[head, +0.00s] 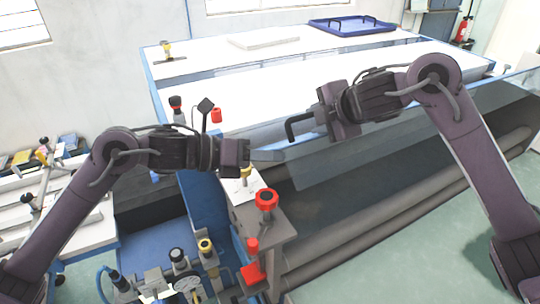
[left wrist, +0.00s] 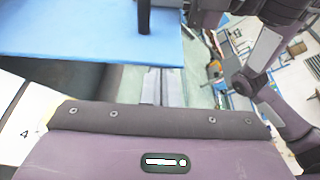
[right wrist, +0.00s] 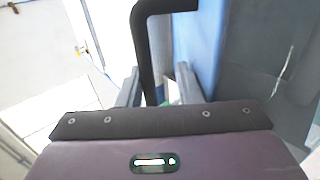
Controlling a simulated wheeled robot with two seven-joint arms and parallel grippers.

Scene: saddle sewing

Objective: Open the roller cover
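The roller cover (head: 345,160) is a grey, see-through panel sloping along the front of the machine above the dark rollers. Its black bent handle (head: 299,127) stands at the upper left edge. My right gripper (head: 322,118) is at this handle. In the right wrist view the handle (right wrist: 144,50) passes between its two spread fingers; I cannot tell if they touch it. My left gripper (head: 268,155) is left of the cover, just above the machine's end bracket. Its two fingers are together and empty in the left wrist view (left wrist: 164,86).
A red knob (head: 266,198) and a yellow-topped fitting (head: 245,172) stand on the end bracket just below my left gripper. Gauges and valves are at bottom left. A white tabletop (head: 270,95) with a blue tray (head: 350,27) lies behind. Green floor is clear at bottom right.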

